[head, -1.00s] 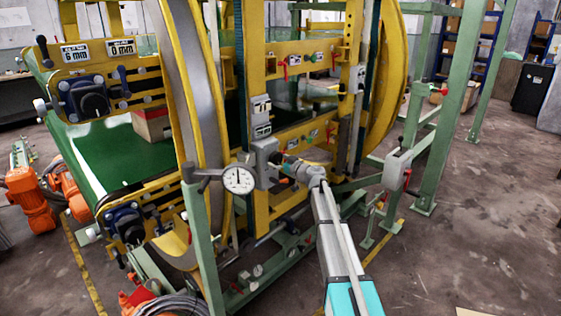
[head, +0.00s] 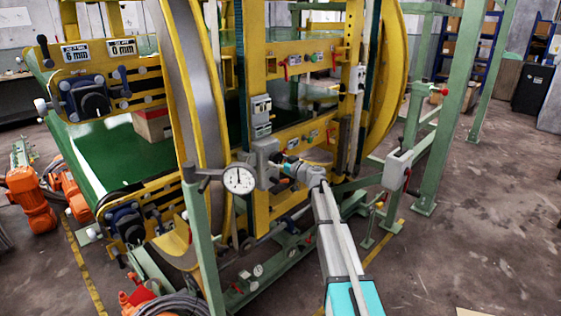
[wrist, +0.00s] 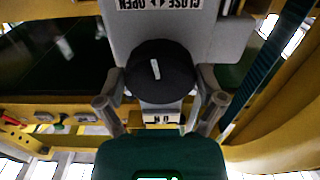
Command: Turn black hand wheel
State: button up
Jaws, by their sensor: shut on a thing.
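The black hand wheel (wrist: 160,72) is round with a white line on its face, slightly tilted from upright in the wrist view. It sits on a grey housing under a label reading CLOSE and OPEN, which appears upside down. My gripper (wrist: 158,88) is shut on the wheel, with one finger at each side of it. In the head view, my gripper (head: 284,162) is at the grey box (head: 265,160) on the yellow frame, right of the dial gauge. The wheel is too small and hidden there to make out clearly.
A dial gauge (head: 239,179) on a grey bracket stands just left of my gripper. The large yellow ring (head: 388,80) and a grey lever box (head: 396,171) are to the right. Open floor (head: 480,240) lies at right.

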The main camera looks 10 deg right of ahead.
jog(key=shift+w+d+m, duration=0.1)
jog(key=shift+w+m, duration=0.05)
jog(key=shift+m, duration=0.15)
jog(key=m, duration=0.7)
jog(key=shift+r, duration=0.1)
jog(key=m, duration=0.3)
jog(key=shift+m, duration=0.3)
jog(key=m, duration=0.3)
jog(key=shift+r+m, duration=0.1)
jog(key=shift+m, duration=0.3)
jog(key=m, duration=1)
jog(key=shift+r+m, duration=0.1)
jog(key=shift+m, duration=2)
